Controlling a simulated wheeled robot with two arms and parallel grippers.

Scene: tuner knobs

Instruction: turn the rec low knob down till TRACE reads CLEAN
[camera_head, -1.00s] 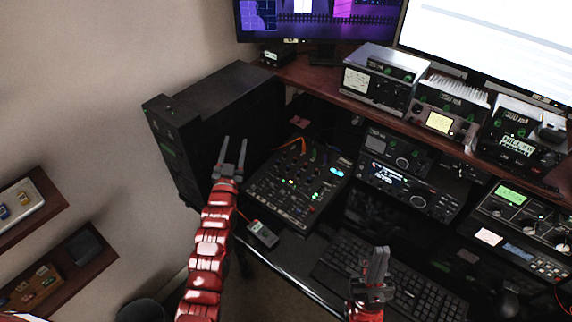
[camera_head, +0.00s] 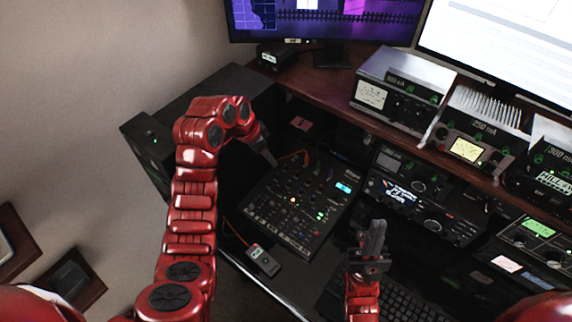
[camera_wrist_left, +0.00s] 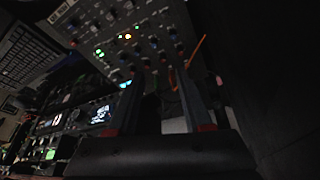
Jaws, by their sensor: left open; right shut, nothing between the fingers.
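The black mixer (camera_head: 262,222) has rows of small knobs and lit buttons. It also shows in the left wrist view (camera_wrist_left: 112,57), upside down. I cannot tell which knob is rec low, and I can read no TRACE label or CLEAN. A small lit cyan display (camera_head: 343,188) is on the mixer's right side. My left gripper (camera_head: 270,160) is by the mixer's far left corner, pointing down; its arm partly hides it. In the left wrist view its two fingers (camera_wrist_left: 159,72) are apart and empty, in front of the knobs. My right gripper (camera_head: 374,232) is shut and empty, right of the mixer.
A grey handheld device (camera_head: 262,259) lies in front of the mixer. An orange cable (camera_head: 296,158) runs at the mixer's back edge. A black cabinet (camera_head: 150,140) stands to the left. Radio units (camera_head: 425,195) and a keyboard (camera_head: 410,302) are to the right.

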